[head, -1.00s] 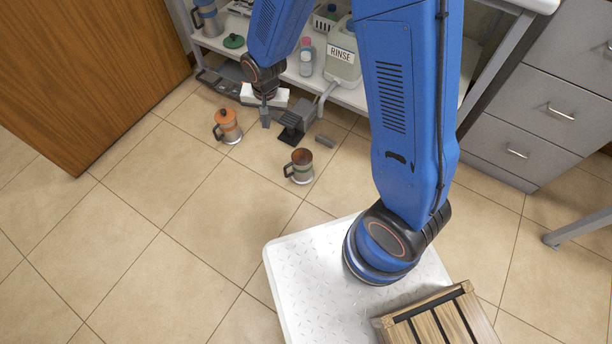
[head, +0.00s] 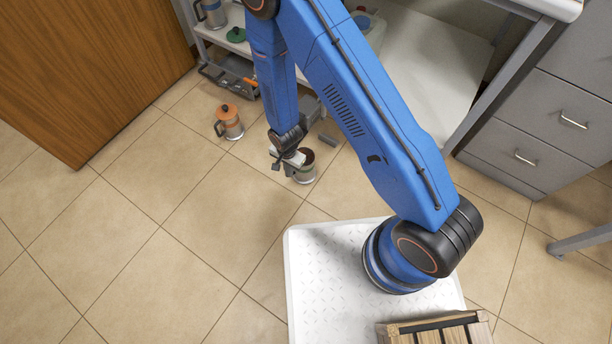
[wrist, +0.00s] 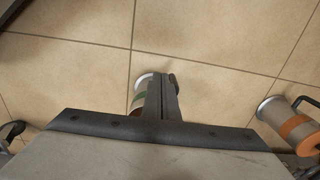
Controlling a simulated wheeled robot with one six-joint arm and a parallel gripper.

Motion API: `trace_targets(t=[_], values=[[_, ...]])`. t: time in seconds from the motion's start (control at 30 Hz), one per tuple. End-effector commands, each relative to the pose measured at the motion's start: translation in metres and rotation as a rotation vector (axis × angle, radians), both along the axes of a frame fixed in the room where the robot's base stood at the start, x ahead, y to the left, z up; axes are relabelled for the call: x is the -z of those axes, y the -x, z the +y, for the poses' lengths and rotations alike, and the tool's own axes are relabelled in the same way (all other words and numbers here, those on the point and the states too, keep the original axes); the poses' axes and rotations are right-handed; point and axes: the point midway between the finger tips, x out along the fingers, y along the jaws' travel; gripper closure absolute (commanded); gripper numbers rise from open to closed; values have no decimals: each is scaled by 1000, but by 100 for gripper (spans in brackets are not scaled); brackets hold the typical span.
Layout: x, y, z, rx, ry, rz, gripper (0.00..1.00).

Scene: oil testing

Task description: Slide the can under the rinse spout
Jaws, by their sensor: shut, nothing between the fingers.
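A can with an orange lid (head: 229,122) stands on the floor to the left; it also shows in the wrist view (wrist: 292,128). A small grey block (head: 328,140) lies behind the open can. A shelf (head: 430,70) stands at the back. The floor in front is clear.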

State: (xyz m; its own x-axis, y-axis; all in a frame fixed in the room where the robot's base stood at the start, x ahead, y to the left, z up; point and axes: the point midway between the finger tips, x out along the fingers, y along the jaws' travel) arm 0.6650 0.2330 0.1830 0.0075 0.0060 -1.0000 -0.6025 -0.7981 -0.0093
Motion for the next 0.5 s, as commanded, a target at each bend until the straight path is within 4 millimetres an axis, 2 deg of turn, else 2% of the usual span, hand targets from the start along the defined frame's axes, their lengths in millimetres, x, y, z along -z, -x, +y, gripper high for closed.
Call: trace_targets(t=[0.03,0.17,0.37,0.5], values=[[9,5,1,3,3,4,100],[20,10,2,14,6,9,100],[31,11,2,17,6,9,100],[47,11,2,17,8,10,100]])
